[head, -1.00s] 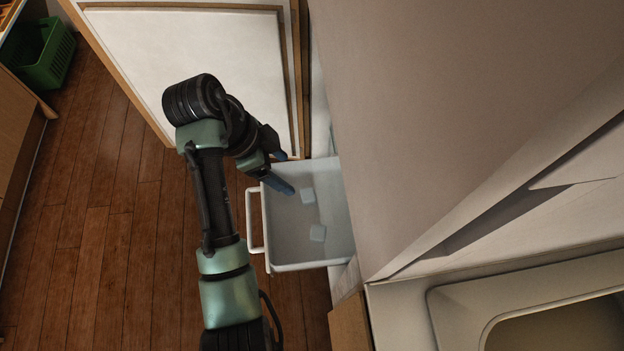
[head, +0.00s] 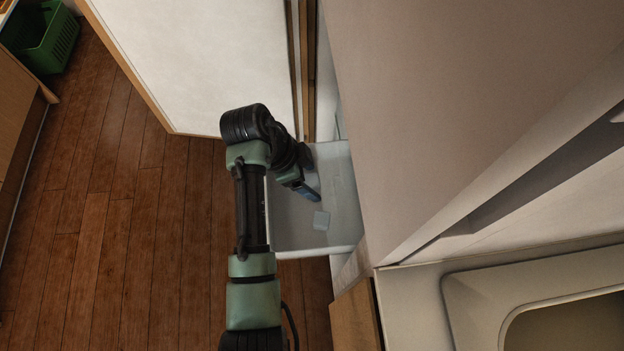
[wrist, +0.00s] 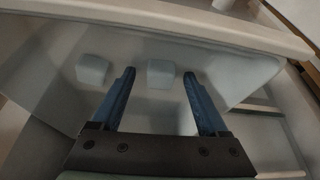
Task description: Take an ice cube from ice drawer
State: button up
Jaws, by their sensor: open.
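The ice drawer (head: 290,235) is a pale, open bin pulled out from the tall white unit. In the head view one ice cube (head: 321,220) shows on its floor, just below my gripper (head: 312,195). In the wrist view two whitish cubes lie in the drawer (wrist: 225,85): a left ice cube (wrist: 92,69) outside the left fingertip, and a right ice cube (wrist: 160,74) ahead and between the fingertips. My gripper (wrist: 160,76) is open with nothing held. In the head view my arm hides part of the drawer, its handle and the other cube.
An open white door panel (head: 200,65) stands behind the drawer. The tall white unit (head: 440,120) rises close on the right, with a sink (head: 560,320) at lower right. A green basket (head: 48,38) stands far left on wooden floor.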

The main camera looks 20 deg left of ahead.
grip_shut()
dwell(0.3)
jog(key=shift+r, duration=0.15)
